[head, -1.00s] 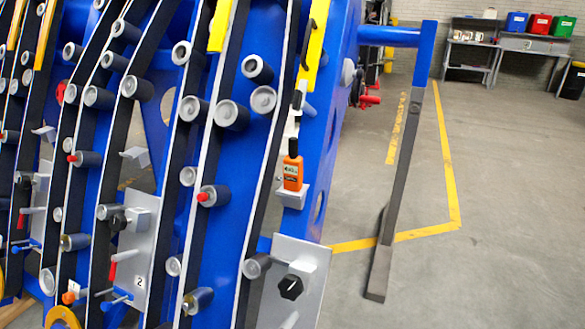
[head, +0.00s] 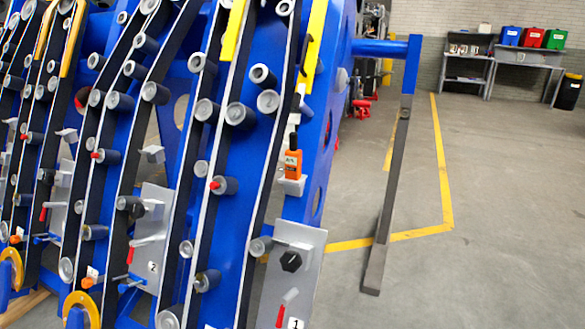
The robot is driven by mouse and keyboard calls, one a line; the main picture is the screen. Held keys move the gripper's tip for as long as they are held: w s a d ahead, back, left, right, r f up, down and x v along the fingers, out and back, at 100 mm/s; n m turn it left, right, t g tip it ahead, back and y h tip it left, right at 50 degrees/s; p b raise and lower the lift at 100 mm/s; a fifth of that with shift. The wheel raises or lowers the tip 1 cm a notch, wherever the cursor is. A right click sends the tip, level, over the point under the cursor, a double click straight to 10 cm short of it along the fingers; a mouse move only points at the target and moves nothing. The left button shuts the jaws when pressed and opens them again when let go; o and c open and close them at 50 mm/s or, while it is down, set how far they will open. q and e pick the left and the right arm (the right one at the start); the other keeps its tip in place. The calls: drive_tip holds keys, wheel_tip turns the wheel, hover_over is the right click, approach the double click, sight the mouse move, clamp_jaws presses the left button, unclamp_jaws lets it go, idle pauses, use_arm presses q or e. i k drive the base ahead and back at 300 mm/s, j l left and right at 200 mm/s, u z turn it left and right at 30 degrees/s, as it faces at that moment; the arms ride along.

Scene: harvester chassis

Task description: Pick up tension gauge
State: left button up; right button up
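The tension gauge (head: 293,165) is a small orange device with a dark top. It stands upright on a small grey bracket (head: 292,186) on the right side of the blue chassis (head: 315,130) in the head view. A belt and a roller stand close to its left. Neither of my grippers is in the head view.
The chassis carries several black belts, grey rollers and numbered grey plates (head: 297,262). A grey leg (head: 388,205) on a blue arm stands to the right. Clear floor lies beyond it. A workbench (head: 523,60) with blue, red and green bins stands at the back right.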

sight(292, 155)
drive_tip(key=k+u, duration=0.2)
drive_tip(key=u, duration=0.9)
drive_tip(key=i+l+u, duration=0.2)
drive_tip(key=l, duration=0.15)
drive_tip(key=l+u, duration=0.15)
drive_tip(key=l, duration=0.65)
drive_tip(key=i+l, duration=0.1)
drive_tip(key=l, duration=0.35)
